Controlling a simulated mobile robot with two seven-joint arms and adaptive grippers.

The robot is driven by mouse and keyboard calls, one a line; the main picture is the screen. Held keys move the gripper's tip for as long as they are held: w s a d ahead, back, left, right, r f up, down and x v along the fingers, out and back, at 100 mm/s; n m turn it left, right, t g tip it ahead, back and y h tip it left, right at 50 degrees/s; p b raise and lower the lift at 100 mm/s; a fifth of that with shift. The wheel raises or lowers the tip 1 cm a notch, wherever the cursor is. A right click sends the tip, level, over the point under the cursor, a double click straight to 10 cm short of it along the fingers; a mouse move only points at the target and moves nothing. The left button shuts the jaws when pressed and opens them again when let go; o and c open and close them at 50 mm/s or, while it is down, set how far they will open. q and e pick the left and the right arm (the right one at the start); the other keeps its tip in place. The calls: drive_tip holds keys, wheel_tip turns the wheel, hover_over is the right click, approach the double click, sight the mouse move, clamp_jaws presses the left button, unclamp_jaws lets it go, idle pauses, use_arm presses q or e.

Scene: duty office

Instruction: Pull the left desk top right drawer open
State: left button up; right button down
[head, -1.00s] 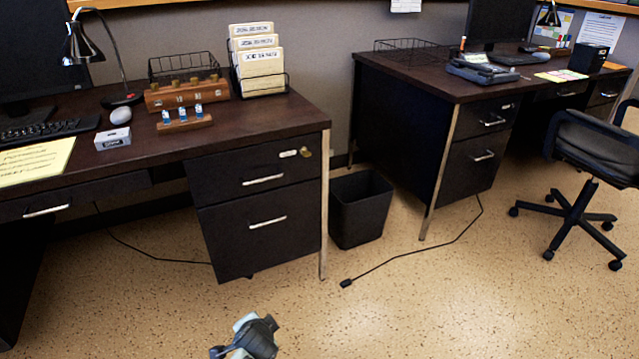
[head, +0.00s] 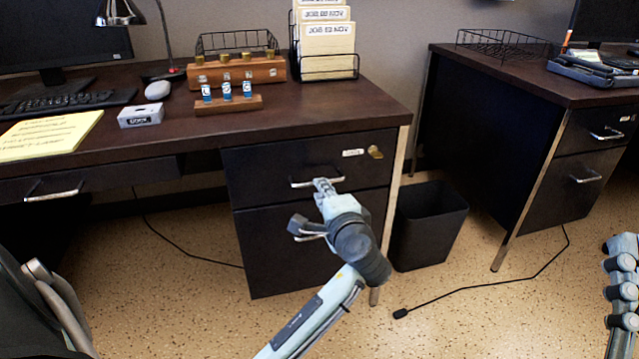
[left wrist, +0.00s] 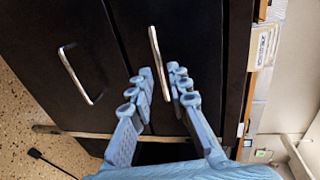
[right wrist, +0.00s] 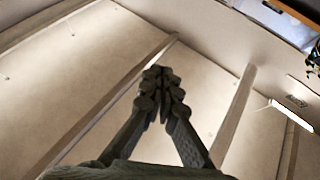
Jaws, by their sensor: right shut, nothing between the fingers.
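The left desk's top right drawer (head: 265,163) is closed, flush above a larger lower drawer. Its silver bar handle (head: 300,184) runs across the front; it also shows in the left wrist view (left wrist: 155,48). My left gripper (head: 322,184) is in front of the handle's right part. In the left wrist view its blue fingers (left wrist: 160,70) are parted, with one end of the handle showing between them; I cannot tell if they touch it. My right gripper (right wrist: 161,74) is shut and empty in the right wrist view, away from the drawer.
The drawer has a white label (head: 353,153) and a brass lock (head: 375,152). A black bin (head: 430,235) stands right of the desk's metal leg. A vial rack (head: 215,106) and file holder (head: 328,66) are on the desktop. A cable (head: 480,295) lies on the floor.

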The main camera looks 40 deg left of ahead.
use_arm(q)
drive_tip(key=x, duration=0.5)
drive_tip(key=shift+w+a+f+b, duration=0.1)
drive_tip(key=shift+w+a+b, duration=0.15)
drive_tip(key=shift+w+b, duration=0.1)
clamp_jaws()
